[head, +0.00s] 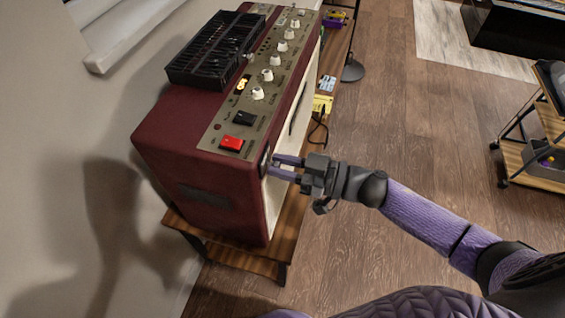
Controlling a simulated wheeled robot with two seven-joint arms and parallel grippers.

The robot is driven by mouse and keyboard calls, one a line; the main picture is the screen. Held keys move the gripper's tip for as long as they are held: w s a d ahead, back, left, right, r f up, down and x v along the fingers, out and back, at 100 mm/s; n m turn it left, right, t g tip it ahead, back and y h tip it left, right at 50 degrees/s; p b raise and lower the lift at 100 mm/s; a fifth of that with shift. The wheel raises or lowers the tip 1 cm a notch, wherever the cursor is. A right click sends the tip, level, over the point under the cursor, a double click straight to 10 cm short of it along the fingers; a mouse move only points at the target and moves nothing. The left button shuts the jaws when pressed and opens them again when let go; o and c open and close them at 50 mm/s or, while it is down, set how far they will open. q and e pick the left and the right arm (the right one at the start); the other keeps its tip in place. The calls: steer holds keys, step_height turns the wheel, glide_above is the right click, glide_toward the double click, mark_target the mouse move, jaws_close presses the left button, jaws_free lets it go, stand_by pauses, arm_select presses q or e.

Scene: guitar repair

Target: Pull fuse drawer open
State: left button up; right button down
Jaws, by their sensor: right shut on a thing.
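A dark red amplifier (165,140) stands on a wooden bench, with a metal control panel, white knobs and a red switch (232,143) on top. My right gripper (274,167) reaches in from the right to the pale side face of the amplifier. Its two fingers are at a small dark fitting (264,160) near the top corner of that face, which seems to be the fuse drawer. The fingers are shut on it and hide part of it, so I cannot tell how far it stands out. My left gripper is out of view.
A black slatted box (215,48) lies on top of the amplifier. The wooden bench (255,262) holds a yellow item (322,104) and a cable beyond my gripper. A wheeled cart (540,160) stands at right. The wooden floor between is clear.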

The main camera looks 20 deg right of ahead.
stand_by(0.6)
steer(key=p+v, duration=0.1)
steer(key=v, duration=0.8)
steer(key=shift+p, duration=0.3)
steer(key=c, duration=0.9)
jaws_free()
steer(key=shift+d, duration=0.1)
steer(key=o, duration=0.4)
steer(key=shift+s+d, duration=0.2)
steer(key=shift+a, duration=0.1)
